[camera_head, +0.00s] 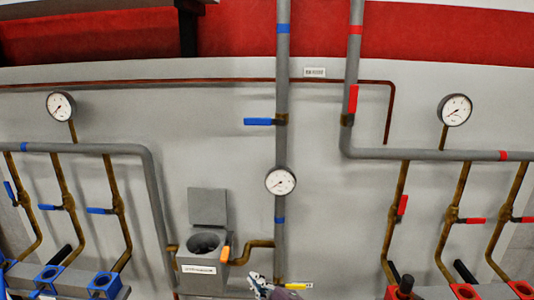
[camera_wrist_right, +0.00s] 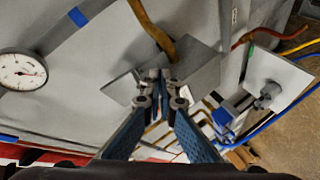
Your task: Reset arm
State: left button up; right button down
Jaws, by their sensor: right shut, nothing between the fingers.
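My right gripper (camera_head: 262,284) shows at the bottom middle of the head view, in front of the piping and just right of the grey box with the open lid. In the right wrist view its two fingers (camera_wrist_right: 161,78) meet at the tips, with nothing between them. The grey box (camera_head: 203,245) has its lid (camera_head: 208,207) raised and a round dark opening on top. An orange piece (camera_head: 225,253) sits at its right side. A yellow-handled valve (camera_head: 298,286) is close to the right of the gripper. My left gripper is in neither view.
A grey wall carries grey and brass pipes. Gauges hang at left (camera_head: 60,106), middle (camera_head: 280,181) and right (camera_head: 455,110). Blue valve handles (camera_head: 258,122) are left, red ones (camera_head: 353,99) right. Blue-topped (camera_head: 103,284) and red-topped (camera_head: 464,291) fittings line the bottom edge.

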jog(key=s+d+f+m+g+h, duration=0.5)
jog(key=s+d+f+m, duration=0.55)
jog(key=s+d, duration=0.55)
jog(key=s+d+f+m+g+h, duration=0.1)
jog(key=s+d+g, duration=0.15)
jog(key=s, duration=0.45)
jog(key=s+d+f+m+g, duration=0.1)
jog(key=s+d+f, duration=0.15)
jog(key=s, duration=0.35)
jog(key=s+d+f+m+g+h, duration=0.1)
jog(key=s+d+m, duration=0.1)
jog(key=s+d, duration=0.35)
jog(key=s+a+f+g+b, duration=0.1)
jog(key=s+f, duration=0.1)
jog(key=f, duration=1.3)
jog(key=s+a+f+g+b, duration=0.1)
jog(key=s+f, duration=0.1)
jog(key=f, duration=1.3)
pick_arm(q)
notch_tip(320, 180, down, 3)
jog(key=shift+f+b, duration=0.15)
jog(key=shift+b, duration=0.5)
pick_arm(e)
jog(key=s+d+f, duration=0.2)
jog(key=s+f, duration=1.3)
jog(key=s, duration=0.1)
jog(key=shift+d+f+n+g, duration=0.2)
jog(key=shift+d+n+g, duration=0.15)
jog(key=shift+d+n, duration=0.1)
